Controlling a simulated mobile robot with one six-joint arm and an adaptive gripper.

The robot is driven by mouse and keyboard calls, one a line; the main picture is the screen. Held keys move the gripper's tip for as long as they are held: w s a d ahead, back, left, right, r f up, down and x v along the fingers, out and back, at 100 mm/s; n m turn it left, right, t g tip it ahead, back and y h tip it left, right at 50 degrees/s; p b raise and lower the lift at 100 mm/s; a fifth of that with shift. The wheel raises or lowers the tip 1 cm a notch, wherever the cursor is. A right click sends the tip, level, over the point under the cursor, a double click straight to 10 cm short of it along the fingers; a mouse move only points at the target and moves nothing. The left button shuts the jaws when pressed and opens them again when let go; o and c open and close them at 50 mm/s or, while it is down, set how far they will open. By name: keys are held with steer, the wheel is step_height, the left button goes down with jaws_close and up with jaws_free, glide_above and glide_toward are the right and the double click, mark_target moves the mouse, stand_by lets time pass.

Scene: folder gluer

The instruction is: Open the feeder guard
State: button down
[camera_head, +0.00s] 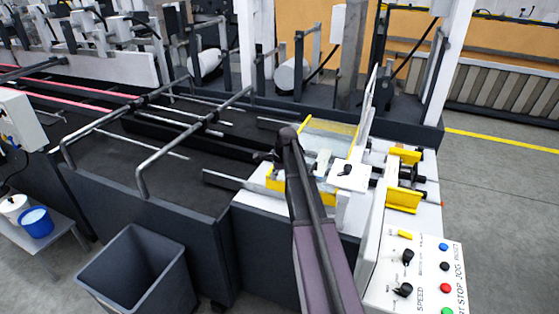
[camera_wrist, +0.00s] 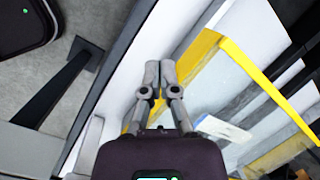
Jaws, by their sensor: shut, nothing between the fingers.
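The feeder guard (camera_head: 332,128) looks like a clear panel in a yellow frame on the white feeder table, partly hidden behind my arm in the head view. In the wrist view its yellow frame (camera_wrist: 250,67) runs from beside my fingertips toward the lower right, with a pale clear sheet inside the frame. My gripper (camera_wrist: 160,70) is shut and empty, its fingertips together just left of a yellow frame corner. I cannot tell whether they touch it. In the head view my arm hides much of the gripper and the near side of the guard.
A control panel (camera_head: 415,270) with knobs and coloured buttons stands at the right front. A grey bin (camera_head: 135,270) stands on the floor at the front left. Bent metal rails (camera_head: 190,128) cross the dark bed. Floor at the far right is clear.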

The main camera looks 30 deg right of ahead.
steer(key=w+d+r+m+p, duration=0.1)
steer(key=w+d+r+m, duration=0.1)
steer(key=d, duration=0.5)
steer(key=w+d+r+m+t+p, duration=0.1)
steer(key=w+d+m, duration=0.4)
steer(key=d+m, duration=0.1)
steer(key=shift+d+r, duration=0.35)
steer(key=shift+d, duration=0.35)
steer(key=shift+f, duration=0.15)
steer(key=b+x, duration=0.9)
steer(key=shift+w+a+f, duration=0.15)
steer(key=shift+a+f, duration=0.15)
steer(key=shift+w+a, duration=1.25)
steer(key=shift+w, duration=0.25)
steer(key=shift+w+a+r, duration=0.1)
